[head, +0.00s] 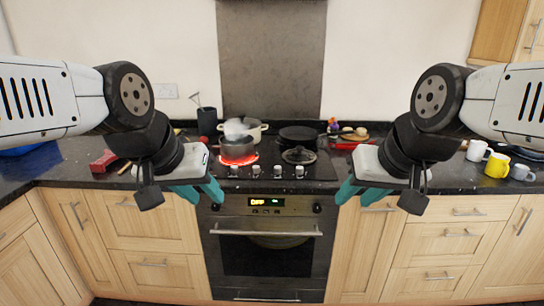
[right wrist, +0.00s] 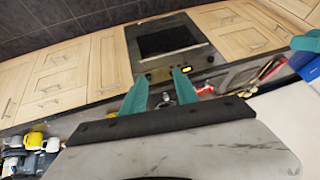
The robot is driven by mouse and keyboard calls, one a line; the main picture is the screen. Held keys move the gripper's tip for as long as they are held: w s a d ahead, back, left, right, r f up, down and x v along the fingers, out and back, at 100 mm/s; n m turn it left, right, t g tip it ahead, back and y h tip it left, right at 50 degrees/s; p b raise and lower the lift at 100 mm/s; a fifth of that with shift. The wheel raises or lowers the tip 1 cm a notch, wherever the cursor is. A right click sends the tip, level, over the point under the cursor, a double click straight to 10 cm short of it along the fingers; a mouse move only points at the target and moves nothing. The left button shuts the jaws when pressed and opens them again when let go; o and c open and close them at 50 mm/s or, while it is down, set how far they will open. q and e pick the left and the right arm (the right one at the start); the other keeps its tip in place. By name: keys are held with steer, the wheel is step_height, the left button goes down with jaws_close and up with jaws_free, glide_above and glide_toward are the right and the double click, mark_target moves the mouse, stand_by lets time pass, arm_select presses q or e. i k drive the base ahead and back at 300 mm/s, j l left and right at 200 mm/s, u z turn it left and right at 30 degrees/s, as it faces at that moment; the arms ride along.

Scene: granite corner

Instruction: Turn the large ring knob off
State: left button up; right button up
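The black hob (head: 325,172) has a row of several silver knobs (head: 277,171) along its front edge; which one is the large ring knob I cannot tell. My left gripper (head: 200,194) is open and empty, left of the knobs and in front of the counter edge. My right gripper (head: 360,192) is open and empty, right of the knobs. In the right wrist view its two teal fingers (right wrist: 160,90) are spread apart. Neither touches a knob.
A white pot (head: 258,131) stands behind the glowing ring, and a dark pan (head: 298,134) and a lidded pan (head: 299,155) are on the right. The oven (head: 266,245) is below. Mugs (head: 497,165) stand far right; a red item (head: 103,161) lies on the left counter.

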mark_target(256, 169)
steer(key=i+j+u, duration=0.25)
steer(key=i, duration=0.2)
steer(key=i+u, duration=0.3)
steer(key=i, duration=0.15)
